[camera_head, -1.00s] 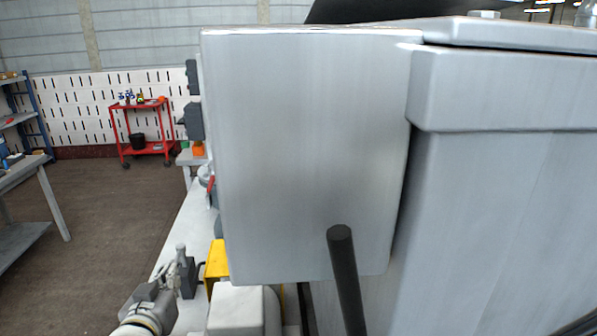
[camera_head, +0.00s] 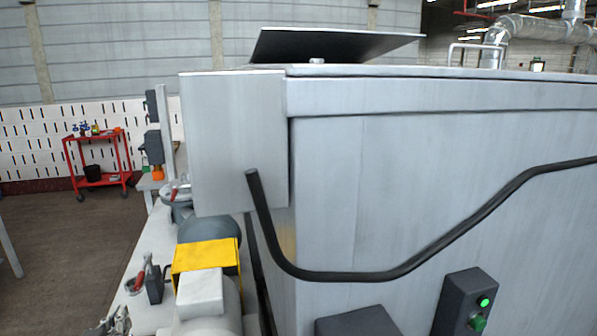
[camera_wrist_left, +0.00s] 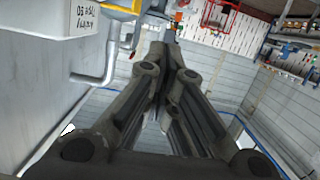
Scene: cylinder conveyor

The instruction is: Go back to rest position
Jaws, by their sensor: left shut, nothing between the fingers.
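My left gripper (camera_head: 118,321) shows only in part at the bottom left edge of the head view. In the left wrist view its fingers (camera_wrist_left: 163,52) come together at the tips, with nothing between them. Most of my left arm is outside the head view. My right gripper is in neither current view.
A large grey metal machine housing (camera_head: 390,150) fills the right and centre, with a black cable (camera_head: 440,240) across it. A yellow guard (camera_head: 205,256), a motor (camera_head: 207,228) and a dark control box (camera_head: 465,303) are close. A red cart (camera_head: 97,160) stands on open floor behind.

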